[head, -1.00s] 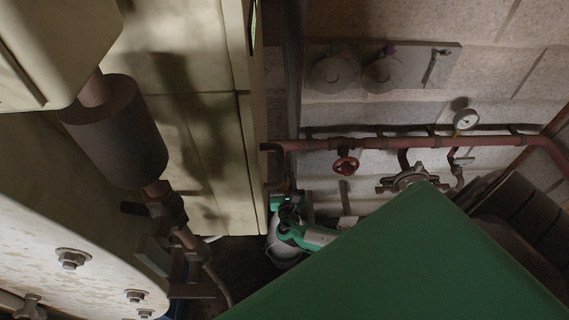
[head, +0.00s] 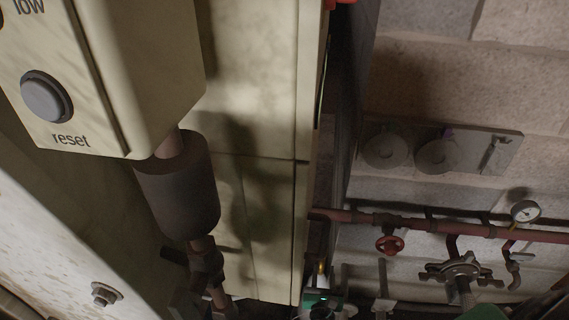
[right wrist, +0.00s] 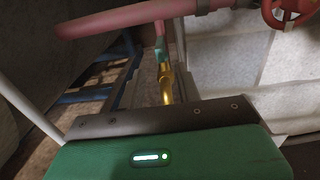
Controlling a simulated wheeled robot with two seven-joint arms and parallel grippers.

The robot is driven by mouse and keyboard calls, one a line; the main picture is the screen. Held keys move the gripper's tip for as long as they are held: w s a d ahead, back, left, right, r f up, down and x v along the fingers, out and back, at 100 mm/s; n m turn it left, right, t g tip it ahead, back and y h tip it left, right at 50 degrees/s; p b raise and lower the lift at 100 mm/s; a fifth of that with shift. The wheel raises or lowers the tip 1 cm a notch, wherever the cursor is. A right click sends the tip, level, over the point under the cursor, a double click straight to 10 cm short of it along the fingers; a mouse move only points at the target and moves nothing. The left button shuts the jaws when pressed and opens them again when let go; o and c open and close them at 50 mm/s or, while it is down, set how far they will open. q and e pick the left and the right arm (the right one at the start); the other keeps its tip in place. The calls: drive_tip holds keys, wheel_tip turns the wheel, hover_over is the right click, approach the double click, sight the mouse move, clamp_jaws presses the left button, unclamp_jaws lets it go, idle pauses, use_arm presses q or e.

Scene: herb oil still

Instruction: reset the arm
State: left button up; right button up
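My right gripper (head: 321,270) shows small at the bottom centre of the head view, past the lower edge of the cream panel, with a small light on its green body. In the right wrist view, its green body and dark plate fill the bottom, with a lit indicator. Its narrow gold and green fingers (right wrist: 164,72) stand together at the middle, with nothing seen between them. They point toward a red pipe (right wrist: 150,14); I cannot tell whether they touch it. My left gripper is in neither view.
A cream box (head: 150,60) with a grey reset button (head: 46,96) is at the upper left, above a dark cylinder (head: 180,190). A cream panel (head: 270,200) stands mid-view. Red pipework with a red handwheel (head: 390,243) and gauge (head: 525,212) runs along the block wall.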

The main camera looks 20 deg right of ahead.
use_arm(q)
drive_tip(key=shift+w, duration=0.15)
